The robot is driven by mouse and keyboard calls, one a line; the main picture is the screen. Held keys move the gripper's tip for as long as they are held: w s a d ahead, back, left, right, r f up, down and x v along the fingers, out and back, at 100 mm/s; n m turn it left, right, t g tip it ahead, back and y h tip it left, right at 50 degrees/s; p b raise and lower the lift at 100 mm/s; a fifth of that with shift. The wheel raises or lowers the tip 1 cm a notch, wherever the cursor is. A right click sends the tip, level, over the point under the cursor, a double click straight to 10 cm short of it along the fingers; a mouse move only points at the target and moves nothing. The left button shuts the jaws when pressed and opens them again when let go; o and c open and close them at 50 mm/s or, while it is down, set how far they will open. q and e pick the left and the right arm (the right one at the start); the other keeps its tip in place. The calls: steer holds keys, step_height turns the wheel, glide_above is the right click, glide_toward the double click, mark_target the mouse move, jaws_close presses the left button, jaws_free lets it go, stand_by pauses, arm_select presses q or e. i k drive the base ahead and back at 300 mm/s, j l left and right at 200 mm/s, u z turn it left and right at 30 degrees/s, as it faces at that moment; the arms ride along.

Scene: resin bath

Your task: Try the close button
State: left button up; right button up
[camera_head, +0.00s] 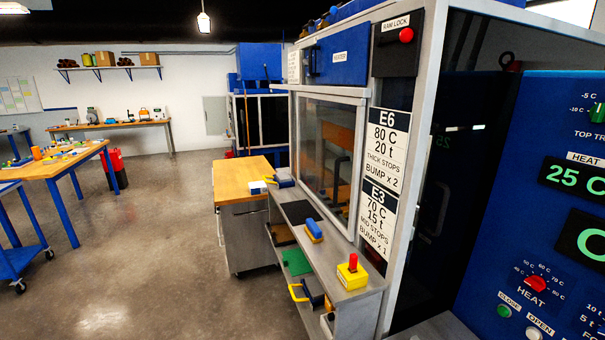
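The close button (504,311) is a round green button under a small "CLOSE" label, low on the blue control panel (490,250) at the right edge of the view. A white button (533,333) under an "OPEN" label sits to its lower right, partly cut by the bottom edge. The red heat knob (536,284) is above them, and a green display (575,180) reads 25 C. Neither of my grippers shows in the head view.
A grey press frame with a glass door (329,150) stands left of the panel. Its shelf (350,293) holds a yellow box with a red top (352,272) and a blue-handled tool (314,230). A wood-topped cabinet (243,177) stands beyond. Open floor (150,260) lies to the left.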

mark_target(503, 311)
steer(key=z, duration=2.1)
